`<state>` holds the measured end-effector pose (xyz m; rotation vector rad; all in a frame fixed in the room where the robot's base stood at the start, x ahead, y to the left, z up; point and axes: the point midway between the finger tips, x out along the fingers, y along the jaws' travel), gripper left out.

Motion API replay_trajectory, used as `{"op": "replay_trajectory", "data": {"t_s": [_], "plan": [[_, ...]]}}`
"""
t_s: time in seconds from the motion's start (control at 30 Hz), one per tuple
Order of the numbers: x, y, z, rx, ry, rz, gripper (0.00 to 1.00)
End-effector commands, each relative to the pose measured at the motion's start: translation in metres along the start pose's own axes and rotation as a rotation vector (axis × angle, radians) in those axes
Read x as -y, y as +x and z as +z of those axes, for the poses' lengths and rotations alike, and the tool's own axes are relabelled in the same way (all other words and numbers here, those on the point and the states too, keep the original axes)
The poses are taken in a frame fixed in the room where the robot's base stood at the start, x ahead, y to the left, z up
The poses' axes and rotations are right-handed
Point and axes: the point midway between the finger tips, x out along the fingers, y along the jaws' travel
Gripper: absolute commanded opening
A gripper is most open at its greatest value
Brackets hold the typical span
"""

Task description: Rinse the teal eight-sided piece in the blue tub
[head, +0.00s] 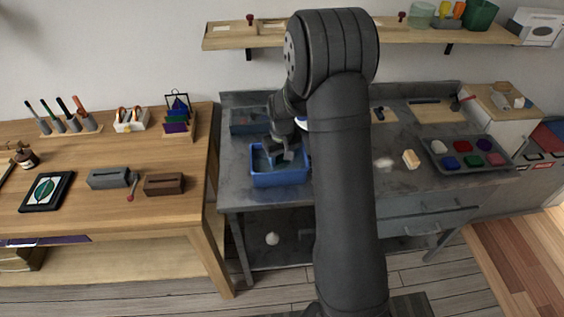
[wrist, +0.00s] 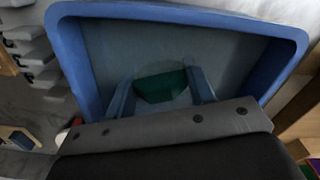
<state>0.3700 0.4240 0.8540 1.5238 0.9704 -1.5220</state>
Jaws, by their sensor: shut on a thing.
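The blue tub (head: 280,180) stands on the grey bench, left of my arm. In the wrist view its blue rim (wrist: 190,12) surrounds my gripper on the far side and both sides. My gripper (head: 278,155) is lowered into the tub in the head view. In the wrist view my gripper (wrist: 160,88) is shut on the teal piece (wrist: 160,86), which sits between the two fingers inside the tub. Part of the piece looks dark green and its upper part is pale and blurred. Its full outline is hidden, so I cannot count its sides.
A second dark bluish tub (head: 249,121) stands behind the blue one. Right of my arm are a pale block (head: 411,159) and a grey tray (head: 468,170) of coloured pieces. A wooden table (head: 110,200) stands at the left.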

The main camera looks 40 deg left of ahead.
Motion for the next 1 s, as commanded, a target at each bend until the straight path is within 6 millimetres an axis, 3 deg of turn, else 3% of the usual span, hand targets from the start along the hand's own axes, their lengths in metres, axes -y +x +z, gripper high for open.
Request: {"op": "replay_trajectory", "data": {"t_s": [1.0], "plan": [[0.000,-0.083,0.000,-0.001,0.000,0.000,0.24]]}}
